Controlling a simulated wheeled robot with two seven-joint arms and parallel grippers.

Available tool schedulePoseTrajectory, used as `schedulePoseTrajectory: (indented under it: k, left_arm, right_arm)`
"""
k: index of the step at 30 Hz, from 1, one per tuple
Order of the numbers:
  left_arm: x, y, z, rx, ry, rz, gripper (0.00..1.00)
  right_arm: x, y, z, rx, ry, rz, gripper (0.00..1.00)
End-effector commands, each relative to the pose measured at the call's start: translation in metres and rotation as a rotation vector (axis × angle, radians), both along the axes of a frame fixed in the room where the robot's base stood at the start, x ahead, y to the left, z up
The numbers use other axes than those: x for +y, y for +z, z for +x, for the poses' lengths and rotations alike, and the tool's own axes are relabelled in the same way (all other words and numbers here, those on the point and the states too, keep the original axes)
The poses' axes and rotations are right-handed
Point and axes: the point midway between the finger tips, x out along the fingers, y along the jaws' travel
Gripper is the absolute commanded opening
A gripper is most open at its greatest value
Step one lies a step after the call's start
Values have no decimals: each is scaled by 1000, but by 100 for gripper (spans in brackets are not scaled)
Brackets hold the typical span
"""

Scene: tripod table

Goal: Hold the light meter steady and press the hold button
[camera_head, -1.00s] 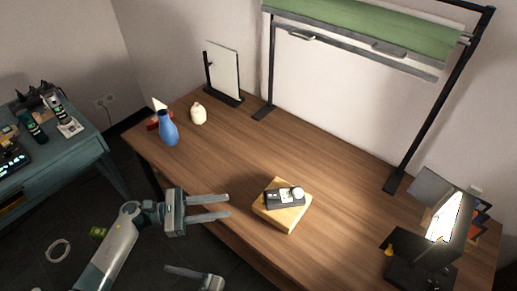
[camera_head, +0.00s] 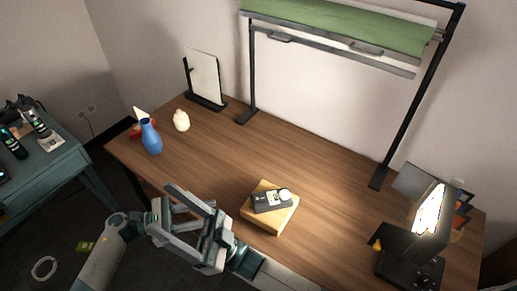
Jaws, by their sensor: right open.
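The light meter (camera_head: 267,202), a dark handheld box with a pale face and a white dome at its right end, lies on a wooden block (camera_head: 262,222) on the table. My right gripper (camera_head: 164,213) comes in from the bottom, its jaws open and pointing left, beyond the table's front edge. My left gripper (camera_head: 182,217) reaches in from the left and overlaps the right one in the picture. Its fingers are partly hidden, and whether the two touch is unclear. Both are left of the meter and apart from it. The hold button is too small to make out.
On the wooden table (camera_head: 330,200) stand a blue vase (camera_head: 151,138), a cream ornament (camera_head: 181,121) and a framed panel (camera_head: 205,80). A lit lamp (camera_head: 428,215) is at right. A green-shaded frame (camera_head: 340,25) spans the back. The table's middle is clear.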

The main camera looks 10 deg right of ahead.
Motion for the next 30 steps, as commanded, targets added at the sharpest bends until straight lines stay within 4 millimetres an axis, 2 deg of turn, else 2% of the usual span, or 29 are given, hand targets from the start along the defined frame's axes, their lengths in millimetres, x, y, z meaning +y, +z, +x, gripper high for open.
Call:
schedulePoseTrajectory:
  k: [5,15,24,30]
  left_arm:
    - [0,0,0,0,0,0,31]
    - [0,0,0,0,0,0,31]
    - [0,0,0,0,0,0,31]
    - [0,0,0,0,0,0,31]
  right_arm:
    - [16,-2,49,75,-91,-109,69]
    - [47,-29,140,238,-264,-411,69]
    - [56,-62,202,383,-383,-690,69]
    - [56,-86,231,485,-437,-882,69]
